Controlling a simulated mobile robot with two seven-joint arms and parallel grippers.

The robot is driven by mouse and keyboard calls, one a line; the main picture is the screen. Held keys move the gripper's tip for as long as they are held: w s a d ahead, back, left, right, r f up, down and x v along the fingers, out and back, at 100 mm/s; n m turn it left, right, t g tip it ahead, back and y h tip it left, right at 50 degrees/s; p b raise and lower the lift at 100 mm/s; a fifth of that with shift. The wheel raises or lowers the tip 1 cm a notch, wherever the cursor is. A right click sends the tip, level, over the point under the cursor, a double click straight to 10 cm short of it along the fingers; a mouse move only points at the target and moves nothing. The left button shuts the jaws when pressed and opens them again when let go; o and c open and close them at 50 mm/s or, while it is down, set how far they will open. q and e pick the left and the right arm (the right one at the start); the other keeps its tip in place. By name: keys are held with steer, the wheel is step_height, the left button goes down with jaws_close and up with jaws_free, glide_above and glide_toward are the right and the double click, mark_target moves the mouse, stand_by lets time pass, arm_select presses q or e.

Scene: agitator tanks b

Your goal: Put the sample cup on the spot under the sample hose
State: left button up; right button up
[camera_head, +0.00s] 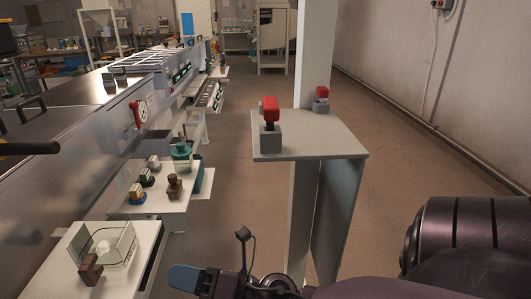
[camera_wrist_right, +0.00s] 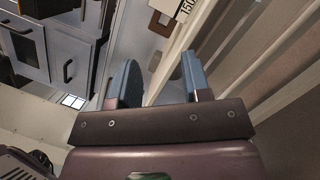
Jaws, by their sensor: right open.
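I cannot make out a sample cup or a sample hose for certain in either view. A clear-walled, open-topped holder (camera_head: 127,243) stands on the nearest white shelf at the lower left of the head view; I cannot tell whether a cup is in it. My right gripper (camera_head: 187,278) is at the bottom of the head view, its blue fingertip to the right of that shelf. In the right wrist view its two blue fingers (camera_wrist_right: 160,80) are apart, with nothing held between them. My left gripper is not in view.
A brown block (camera_head: 90,268) sits by the holder. A second shelf (camera_head: 150,205) carries several small knobbed blocks. Long metal tanks (camera_head: 60,145) line the left. A white stand (camera_head: 310,140) with red-handled grey blocks (camera_head: 270,138) is ahead right. Floor between them is clear.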

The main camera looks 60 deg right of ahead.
steer(key=s+d+f+m+g+h, duration=0.1)
steer(key=s+f+m+g+h, duration=0.1)
steer(key=f+m, duration=0.6)
steer(key=s+d+f+m+g+h, duration=0.2)
steer(key=s+f+m, duration=0.5)
steer(key=m, duration=0.4)
steer(key=s+d+f+m+g+h, duration=0.2)
steer(key=s+f+m+g+h, duration=0.1)
steer(key=f+m, duration=0.5)
steer(key=shift+s+d+f+m+h, duration=0.15)
steer(key=shift+s+f+m+h, duration=0.25)
steer(key=shift+s+m+h, duration=0.55)
